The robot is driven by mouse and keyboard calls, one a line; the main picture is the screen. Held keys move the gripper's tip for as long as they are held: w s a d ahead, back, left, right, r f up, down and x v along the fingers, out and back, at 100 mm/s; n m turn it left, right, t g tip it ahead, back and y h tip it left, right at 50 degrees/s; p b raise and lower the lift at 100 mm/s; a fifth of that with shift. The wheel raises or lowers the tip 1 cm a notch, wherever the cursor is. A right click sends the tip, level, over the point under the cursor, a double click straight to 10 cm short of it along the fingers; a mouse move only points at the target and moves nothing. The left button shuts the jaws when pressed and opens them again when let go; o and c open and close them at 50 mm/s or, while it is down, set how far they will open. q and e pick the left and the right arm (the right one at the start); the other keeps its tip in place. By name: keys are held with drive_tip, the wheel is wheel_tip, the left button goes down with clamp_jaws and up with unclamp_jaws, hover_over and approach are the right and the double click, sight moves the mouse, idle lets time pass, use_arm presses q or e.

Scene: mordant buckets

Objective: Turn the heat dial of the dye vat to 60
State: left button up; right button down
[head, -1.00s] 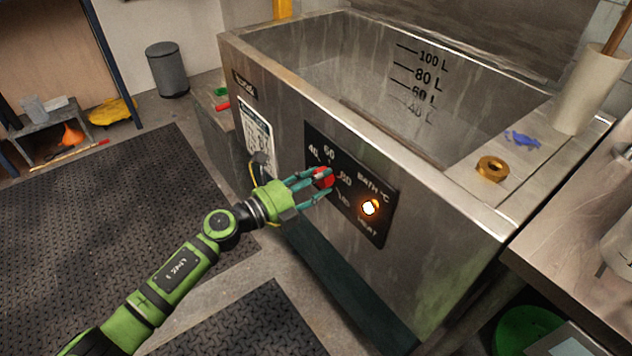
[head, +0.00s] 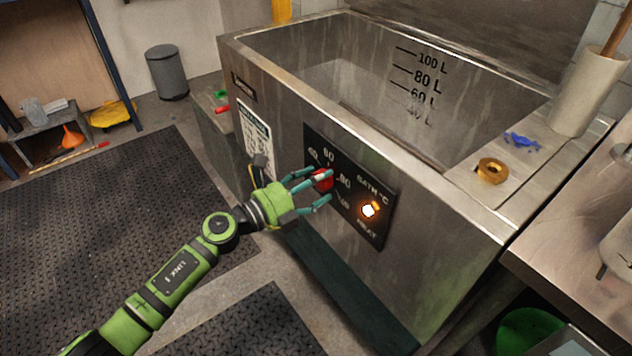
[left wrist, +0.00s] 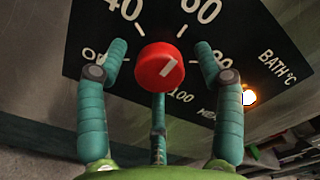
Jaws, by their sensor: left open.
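The dye vat (head: 290,115) is a large steel tub with a black heat panel (head: 372,232) on its front. The red heat dial (head: 323,180) sits on that panel, and also shows in the left wrist view (left wrist: 160,66). My left gripper (head: 323,190) is open in front of the dial. In the left wrist view its fingers (left wrist: 160,62) stand either side of the dial, with gaps visible. My right gripper is not in view.
An orange heat lamp (head: 369,210) glows on the panel, right of the dial. A brass ring (head: 491,170), blue scraps (head: 522,139) and a pale cylinder (head: 588,92) are on the vat's right ledge. A steel table (head: 570,235) stands at right. Dark floor mats (head: 90,220) lie at left.

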use_arm(q)
drive_tip(key=v, duration=1.2)
drive_tip(key=shift+w, duration=0.1)
